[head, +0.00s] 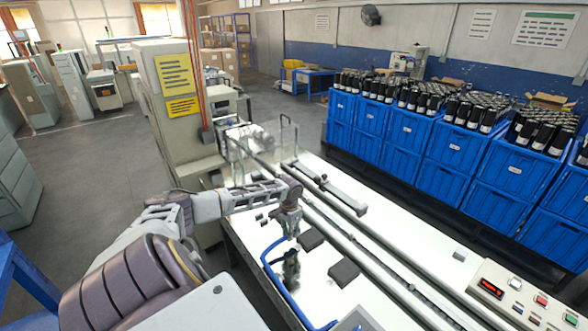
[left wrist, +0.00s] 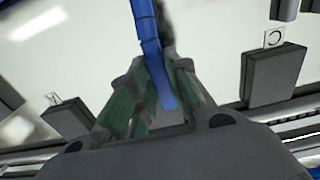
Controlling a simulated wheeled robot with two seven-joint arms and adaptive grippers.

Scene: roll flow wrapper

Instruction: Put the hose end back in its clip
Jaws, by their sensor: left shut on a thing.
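The blue hose (head: 272,270) curves over the white machine table. My left gripper (head: 288,232) is low over the table, pointing down, and is shut on the hose near its end. In the left wrist view the hose (left wrist: 153,55) runs from the top edge down between the green-padded fingers (left wrist: 155,100), its end between them. Two dark blocks stand by the gripper, one (left wrist: 272,75) beside a ring-marked label (left wrist: 274,38), the other (left wrist: 68,118) beside another small mark. I cannot tell which part is the hose clip. My right gripper is not in view.
Long metal rails (head: 345,238) run along the table beyond the gripper. A control panel (head: 525,297) with buttons is at the lower right. Blue crates (head: 440,165) holding dark cylinders line the back right. A tall cabinet (head: 172,130) stands behind my arm.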

